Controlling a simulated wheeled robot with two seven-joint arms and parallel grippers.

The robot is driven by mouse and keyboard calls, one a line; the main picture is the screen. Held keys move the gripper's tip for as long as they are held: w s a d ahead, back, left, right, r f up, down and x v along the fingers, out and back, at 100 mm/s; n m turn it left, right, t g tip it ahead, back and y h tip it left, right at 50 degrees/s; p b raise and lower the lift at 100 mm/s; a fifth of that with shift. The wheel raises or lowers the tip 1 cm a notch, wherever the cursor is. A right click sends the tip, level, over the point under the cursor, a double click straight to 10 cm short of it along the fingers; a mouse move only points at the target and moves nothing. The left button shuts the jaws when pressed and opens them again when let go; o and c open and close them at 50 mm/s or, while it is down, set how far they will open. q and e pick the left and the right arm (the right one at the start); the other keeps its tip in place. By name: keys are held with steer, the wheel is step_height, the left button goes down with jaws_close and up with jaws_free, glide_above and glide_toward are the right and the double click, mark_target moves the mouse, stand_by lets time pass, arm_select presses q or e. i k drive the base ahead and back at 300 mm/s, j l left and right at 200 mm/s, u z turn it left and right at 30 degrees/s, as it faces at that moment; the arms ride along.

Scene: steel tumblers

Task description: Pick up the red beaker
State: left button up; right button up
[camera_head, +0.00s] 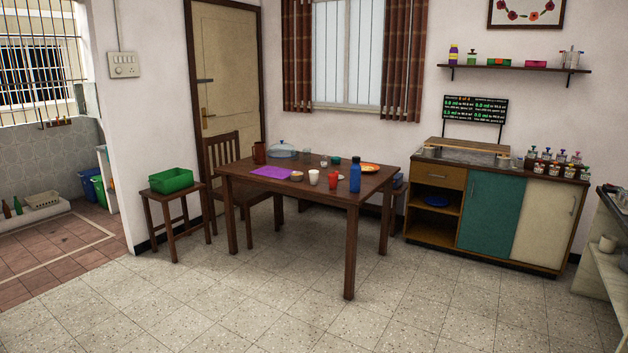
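A small red beaker (333,180) stands upright on the brown wooden table (262,178), near its front edge. A white cup (313,177) stands just left of it and a tall blue bottle (355,175) just right of it. Neither of my grippers shows in the head view. The table is some way off across the floor.
The table also bears a purple mat (270,172), a brown jug (259,152), a lidded dish (282,150) and an orange plate (369,168). A chair and a stool with a green crate (171,180) stand left. The tiled floor (240,310) in front is clear.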

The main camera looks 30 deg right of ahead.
mark_target(332, 178)
steer(key=i+l+z, duration=0.25)
steer(key=z, duration=0.15)
steer(key=i+l+z, duration=0.2)
steer(key=z, duration=0.15)
steer(key=i+z, duration=1.15)
steer(key=i, duration=0.85)
steer(key=i+u, duration=0.15)
steer(key=i, duration=0.3)
steer(key=i+l+u, duration=0.2)
steer(key=i, duration=0.25)
steer(key=i+u, duration=0.15)
steer(key=i, duration=0.3)
steer(key=i+l+u, duration=0.1)
steer(key=i+u, duration=0.4)
steer(key=i+l+u, duration=0.15)
steer(key=u, duration=0.35)
steer(key=i+l+u, duration=0.8)
steer(key=l+u, duration=0.15)
steer(key=l, duration=0.1)
